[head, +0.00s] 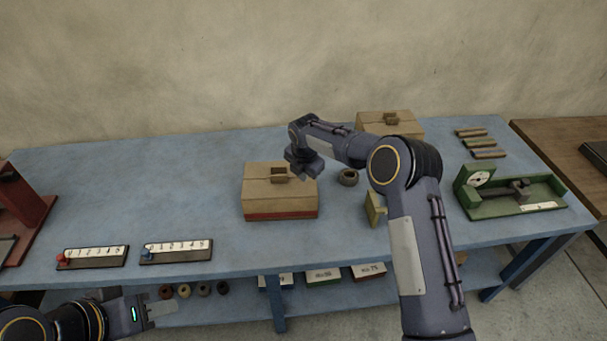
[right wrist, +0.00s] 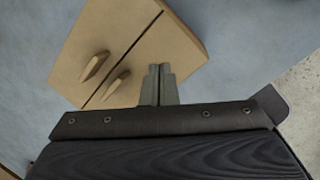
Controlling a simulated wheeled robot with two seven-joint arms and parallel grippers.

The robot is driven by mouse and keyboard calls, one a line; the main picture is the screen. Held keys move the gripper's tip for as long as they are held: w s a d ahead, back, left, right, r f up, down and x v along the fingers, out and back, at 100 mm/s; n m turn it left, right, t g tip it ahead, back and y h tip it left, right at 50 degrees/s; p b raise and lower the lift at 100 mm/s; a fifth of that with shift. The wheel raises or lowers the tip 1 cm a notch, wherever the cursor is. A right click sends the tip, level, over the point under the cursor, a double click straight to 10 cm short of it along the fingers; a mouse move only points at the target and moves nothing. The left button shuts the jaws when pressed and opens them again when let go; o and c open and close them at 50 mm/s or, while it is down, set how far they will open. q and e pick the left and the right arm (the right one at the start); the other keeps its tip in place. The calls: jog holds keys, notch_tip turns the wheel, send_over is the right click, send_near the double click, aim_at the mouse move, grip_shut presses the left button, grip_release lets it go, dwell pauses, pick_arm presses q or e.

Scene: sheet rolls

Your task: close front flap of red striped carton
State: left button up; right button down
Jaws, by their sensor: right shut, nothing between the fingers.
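The red striped carton (head: 265,198) is a tan box with a red band low on its front, standing mid-table. In the right wrist view its top (right wrist: 135,40) shows two flaps lying about flat along a straight seam, with a small raised tab on each. My right gripper (head: 304,172) is over the carton's back right part. In the right wrist view its fingertips (right wrist: 159,68) are shut and empty over one flap; I cannot tell if they touch it. My left gripper (head: 162,310) is low at the left, by the table's front edge; its opening is unclear.
Another tan carton (head: 405,126) stands behind my right arm. A dark ring (head: 348,178) and a small tan block (head: 374,208) lie to the right. A green gauge fixture (head: 510,195) is further right. Two numbered strips (head: 92,257) lie front left. The table's left middle is clear.

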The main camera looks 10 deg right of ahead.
jog(key=w+v, duration=0.2)
jog(key=v, duration=0.6)
jog(key=shift+r, duration=0.6)
jog(key=s+d+r+m+y+b, duration=0.1)
jog(key=s+d+r+m, duration=0.35)
jog(key=s, duration=0.25)
jog(key=s+d+r+m+t+b, duration=0.1)
jog(key=s+d+r+m, duration=0.35)
jog(key=s, duration=0.25)
jog(key=s+d+r+m+y+b, duration=0.1)
jog(key=s+d+r+m, duration=0.3)
jog(key=s, duration=0.3)
jog(key=s+f+m+t+y, duration=0.1)
jog(key=s+f+m, duration=0.3)
jog(key=s+m, duration=0.4)
jog(key=s+f+m+b, duration=0.1)
jog(key=s+f+m, duration=0.4)
jog(key=s, duration=1)
jog(key=m, duration=0.2)
jog(key=shift+s+a+m+t+y, duration=0.3)
jog(key=shift+m+t+y, duration=0.1)
